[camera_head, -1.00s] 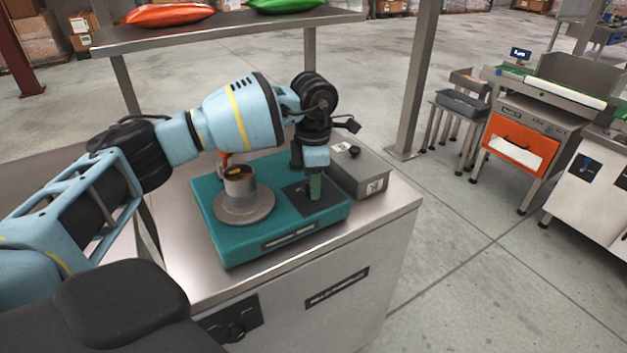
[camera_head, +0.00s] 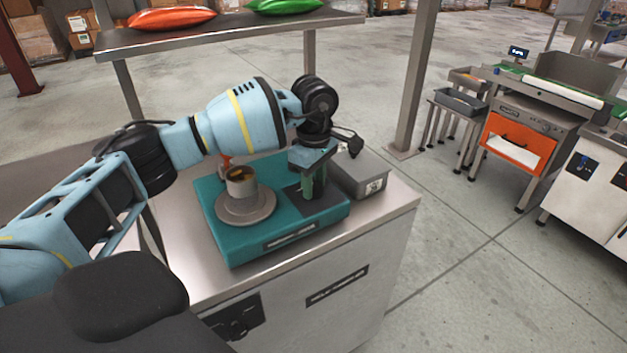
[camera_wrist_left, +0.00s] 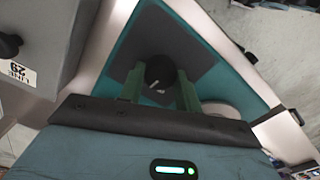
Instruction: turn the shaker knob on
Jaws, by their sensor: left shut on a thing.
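The shaker is a teal base (camera_head: 235,243) with a grey round plate and a metal cup (camera_head: 241,182) on its left part. Its black knob (camera_wrist_left: 159,70) stands on a dark square panel (camera_wrist_left: 190,48) in the left wrist view and bears a small white mark. My left gripper (camera_head: 310,191) points down over this panel. In the left wrist view its green fingers (camera_wrist_left: 160,82) are shut on the knob, one on each side. In the head view the knob is hidden by the gripper. My right gripper is not in view.
A grey box (camera_head: 372,172) with a black knob and a label stands right of the shaker, close to my gripper. The steel counter (camera_head: 372,225) has bare room in front. A shelf (camera_head: 235,34) with red and green bags is behind. A post (camera_head: 413,90) rises beyond.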

